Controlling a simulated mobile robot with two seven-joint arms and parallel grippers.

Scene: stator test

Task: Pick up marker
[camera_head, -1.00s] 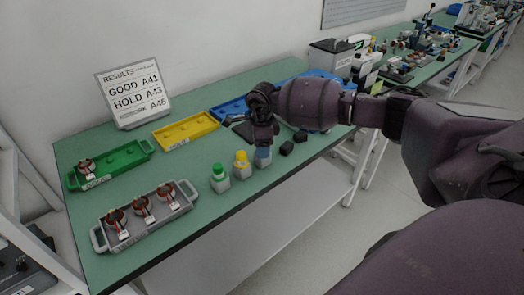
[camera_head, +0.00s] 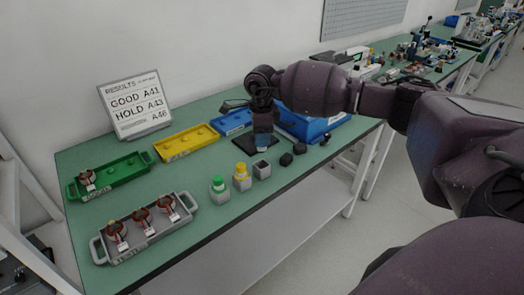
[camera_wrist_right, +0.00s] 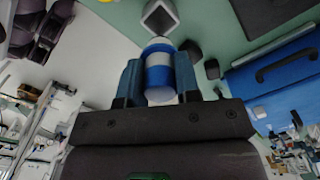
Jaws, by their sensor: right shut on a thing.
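The blue marker (camera_wrist_right: 158,72), blue with a white band, is held between the fingers of my right gripper (camera_wrist_right: 158,85) in the right wrist view. In the head view my right gripper (camera_head: 263,138) is above the table with the marker's lower end (camera_head: 263,149) showing beneath it. An empty grey holder (camera_head: 262,169) stands just in front; its dark square opening also shows in the wrist view (camera_wrist_right: 159,18). A green-capped marker (camera_head: 218,184) and a yellow-capped marker (camera_head: 241,171) stand in their own grey holders to the left. My left gripper is not in view.
A grey tray (camera_head: 150,241) with several stators, a green tray (camera_head: 130,172), a yellow tray (camera_head: 186,142) and a blue tray (camera_head: 234,121) lie on the green table. A results board (camera_head: 136,104) stands behind. Small black pieces (camera_head: 286,159) and a blue bin (camera_head: 318,127) are right of the gripper.

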